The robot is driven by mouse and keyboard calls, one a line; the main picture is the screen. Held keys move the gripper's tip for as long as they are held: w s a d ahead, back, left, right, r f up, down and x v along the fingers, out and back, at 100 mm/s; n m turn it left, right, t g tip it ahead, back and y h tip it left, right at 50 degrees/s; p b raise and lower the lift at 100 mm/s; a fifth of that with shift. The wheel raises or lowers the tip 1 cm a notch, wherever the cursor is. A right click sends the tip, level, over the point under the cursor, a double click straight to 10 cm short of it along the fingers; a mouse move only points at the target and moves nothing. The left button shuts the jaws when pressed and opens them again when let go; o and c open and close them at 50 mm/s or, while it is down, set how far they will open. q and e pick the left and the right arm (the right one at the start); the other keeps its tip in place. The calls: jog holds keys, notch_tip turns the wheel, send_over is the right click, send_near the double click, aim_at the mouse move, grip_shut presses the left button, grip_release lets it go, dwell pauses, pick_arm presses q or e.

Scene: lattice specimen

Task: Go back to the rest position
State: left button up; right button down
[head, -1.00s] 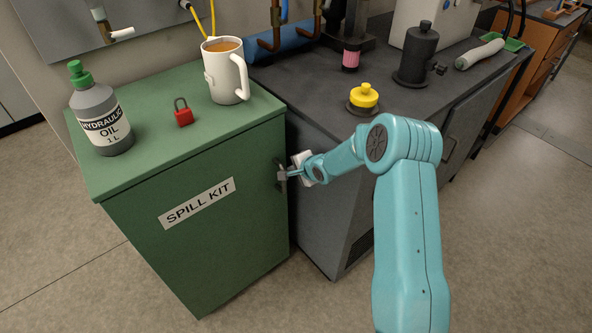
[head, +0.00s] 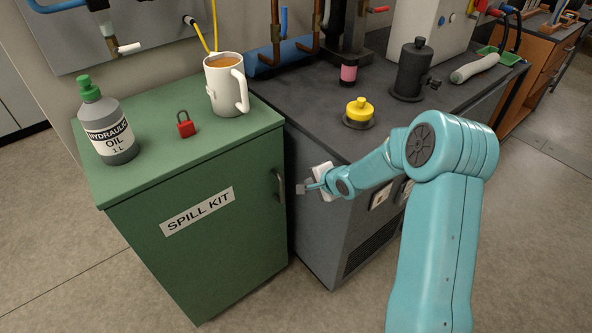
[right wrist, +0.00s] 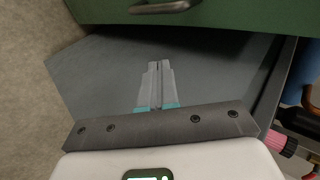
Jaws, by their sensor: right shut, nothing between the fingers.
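My right gripper (head: 304,188) is shut and empty. In the head view it is just right of the green spill kit cabinet's door handle (head: 279,185), apart from it, in front of the grey bench's side. In the right wrist view my right gripper's fingers (right wrist: 158,68) are together with nothing between them, and the handle (right wrist: 165,7) shows at the top edge. The green cabinet (head: 215,255) has its door shut. My left gripper is not in view.
On the cabinet stand a hydraulic oil bottle (head: 108,130), a red padlock (head: 186,127) and a white mug (head: 224,90). The dark bench (head: 310,110) holds a yellow-topped knob (head: 359,112) and a black cylinder (head: 411,70). Floor is clear in front.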

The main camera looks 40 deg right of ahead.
jog(key=shift+s+d, duration=0.1)
jog(key=s+a+f+n+g+y+p, duration=0.2)
jog(key=a+f, duration=0.2)
jog(key=a, duration=0.8)
jog(key=s+a+f+n+g+y+p, duration=0.1)
jog(key=s+a+f+n+g+y, duration=0.2)
jog(key=a, duration=1)
jog(key=s+a+f+n+g, duration=0.1)
jog(key=s+a+f+n, duration=0.1)
jog(key=s+a+n, duration=0.1)
jog(key=s+a+f+n+g+p, duration=0.1)
jog(key=s+a+f+n, duration=0.1)
jog(key=s, duration=0.6)
jog(key=s+a+f+n+g, duration=0.1)
jog(key=s+a+n, duration=0.3)
jog(key=s+n, duration=0.2)
jog(key=shift+f+n+g, duration=0.3)
jog(key=shift+f+g, duration=0.1)
jog(key=shift+s, duration=0.1)
